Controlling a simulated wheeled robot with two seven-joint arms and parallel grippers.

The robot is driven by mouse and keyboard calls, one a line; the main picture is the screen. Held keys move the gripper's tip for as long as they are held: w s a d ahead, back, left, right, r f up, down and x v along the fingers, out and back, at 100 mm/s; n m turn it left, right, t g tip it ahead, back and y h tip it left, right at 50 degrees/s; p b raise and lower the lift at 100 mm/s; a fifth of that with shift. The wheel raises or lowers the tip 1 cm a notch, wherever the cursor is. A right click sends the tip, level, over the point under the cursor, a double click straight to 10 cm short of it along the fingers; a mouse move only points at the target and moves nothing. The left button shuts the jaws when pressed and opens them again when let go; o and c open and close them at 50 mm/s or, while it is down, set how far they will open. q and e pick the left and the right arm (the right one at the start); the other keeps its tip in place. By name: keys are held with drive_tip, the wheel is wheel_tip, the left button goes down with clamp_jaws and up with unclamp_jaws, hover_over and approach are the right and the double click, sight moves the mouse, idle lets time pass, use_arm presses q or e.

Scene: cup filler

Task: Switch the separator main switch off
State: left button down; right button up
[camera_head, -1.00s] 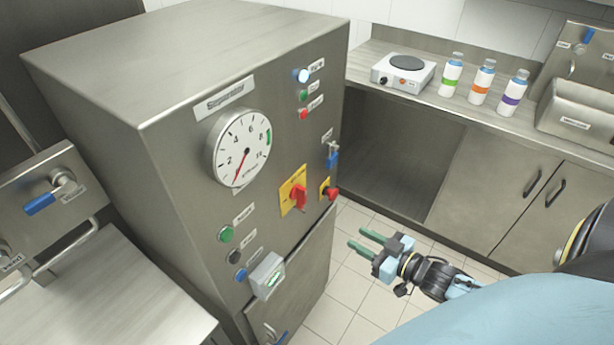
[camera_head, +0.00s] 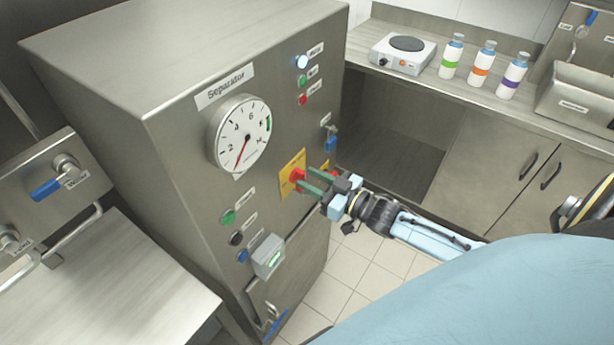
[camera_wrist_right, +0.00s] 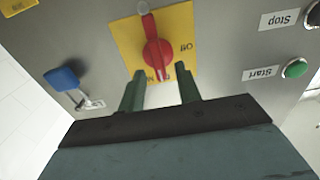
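The separator main switch is a red rotary handle (camera_head: 297,176) on a yellow plate (camera_head: 287,191), on the front of the steel separator cabinet (camera_head: 170,130). In the right wrist view the red handle (camera_wrist_right: 156,50) stands nearly along the picture's height, with "Off" printed to its right on the yellow plate (camera_wrist_right: 184,22). My right gripper (camera_head: 312,183) is open, its two green fingers pointing at the switch. In the right wrist view the fingertips (camera_wrist_right: 160,72) sit on either side of the handle's lower end, apart from it. My left gripper is not in view.
A blue-handled key or lever (camera_head: 330,142) sits close beside the switch. Start and stop buttons, with the green one (camera_head: 228,217) on top, and a small grey box (camera_head: 268,257) are below. A round gauge (camera_head: 240,134) is above left. The counter behind holds a hotplate (camera_head: 403,54) and bottles.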

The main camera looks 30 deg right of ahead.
drive_tip(key=shift+x, duration=0.85)
drive_tip(key=shift+c, duration=0.2)
clamp_jaws()
